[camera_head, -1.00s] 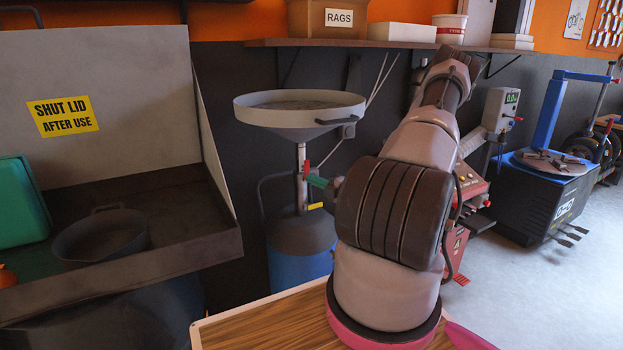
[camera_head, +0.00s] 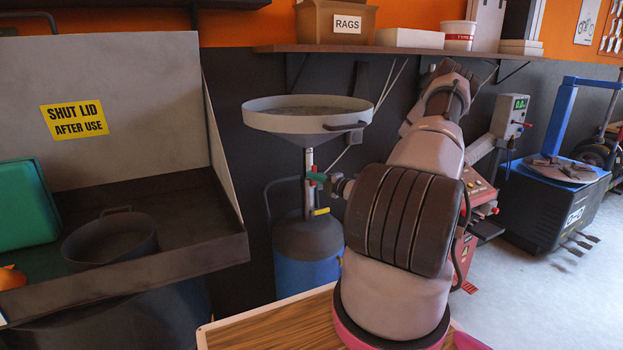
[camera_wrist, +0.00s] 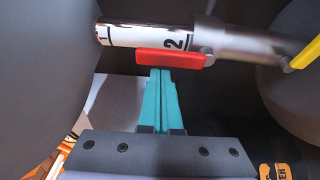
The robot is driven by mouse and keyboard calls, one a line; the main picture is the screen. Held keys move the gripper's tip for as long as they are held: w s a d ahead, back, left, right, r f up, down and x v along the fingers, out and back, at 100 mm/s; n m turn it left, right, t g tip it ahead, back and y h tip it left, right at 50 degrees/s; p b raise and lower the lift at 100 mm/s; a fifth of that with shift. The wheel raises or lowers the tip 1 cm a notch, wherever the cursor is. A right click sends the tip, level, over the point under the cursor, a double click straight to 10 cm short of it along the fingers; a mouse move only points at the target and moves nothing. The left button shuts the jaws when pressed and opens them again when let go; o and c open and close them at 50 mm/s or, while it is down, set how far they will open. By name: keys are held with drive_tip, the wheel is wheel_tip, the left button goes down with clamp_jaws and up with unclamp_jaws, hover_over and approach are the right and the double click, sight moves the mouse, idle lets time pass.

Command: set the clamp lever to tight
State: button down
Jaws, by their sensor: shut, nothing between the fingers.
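The oil drainer's upright metal tube (camera_head: 309,158) carries a small red lever (camera_head: 308,168) below the bowl. In the wrist view the red lever (camera_wrist: 170,60) lies along the tube, over its white scale marked 1 and 2, with its pivot on a metal collar (camera_wrist: 208,55). A yellow lever (camera_wrist: 306,54) sits farther along; it also shows lower on the drainer in the head view (camera_head: 321,211). No label shows which one is the clamp lever. My gripper (camera_wrist: 160,72) has teal fingers pressed together, tips at the red lever's side, touching or nearly so. It also shows in the head view (camera_head: 317,177).
The drainer's wide grey bowl (camera_head: 307,120) hangs above my gripper, its blue tank (camera_head: 305,270) below. A parts washer (camera_head: 120,280) stands left, a shelf (camera_head: 400,49) runs above, and a wooden top (camera_head: 270,328) lies in front. Open floor is at right.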

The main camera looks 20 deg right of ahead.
drive_tip(key=shift+d+r+m+t, duration=0.1)
drive_tip(key=shift+d+m+t, duration=0.3)
drive_tip(key=shift+m, duration=0.6)
drive_tip(key=d+f+m+t+h, duration=0.4)
drive_tip(key=d+m, duration=0.2)
drive_tip(key=m, duration=1.2)
drive_tip(key=shift+d+h, duration=0.15)
drive_tip(key=shift+h, duration=0.25)
drive_tip(key=shift+w+f, duration=0.1)
drive_tip(key=s, duration=0.9)
drive_tip(key=shift+s+d+r, duration=0.2)
drive_tip(key=shift+r, duration=0.15)
